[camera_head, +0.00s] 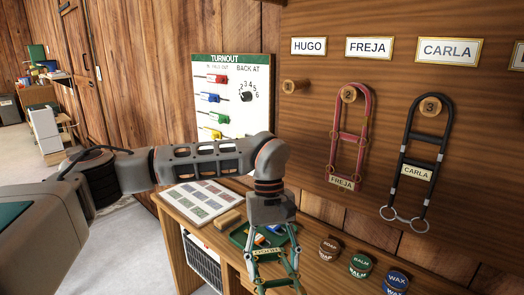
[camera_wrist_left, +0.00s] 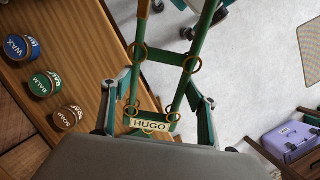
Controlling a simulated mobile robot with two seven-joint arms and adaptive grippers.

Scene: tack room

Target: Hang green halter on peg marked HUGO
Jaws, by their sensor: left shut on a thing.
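The green halter (camera_wrist_left: 168,78), with brass rings and a tag reading HUGO (camera_wrist_left: 150,125), is held by my left gripper (camera_head: 271,262). In the head view the halter (camera_head: 268,252) shows only in part at the gripper, above the bench; the rest runs out of the frame. The wrist view shows its two straps and a cross strap between the fingers. The HUGO label (camera_head: 309,46) is on the wooden board, above a bare wooden peg (camera_head: 294,86) numbered 1. My left gripper is below and left of that peg, apart from it. My right gripper is not in view.
A red halter (camera_head: 348,140) hangs on peg 2 under FREJA. A black halter (camera_head: 417,160) hangs on peg 3 under CARLA. The bench holds soap (camera_head: 329,248), balm (camera_head: 360,265) and wax (camera_head: 396,281) tins and a chart (camera_head: 202,199). A turnout board (camera_head: 231,118) stands behind my arm.

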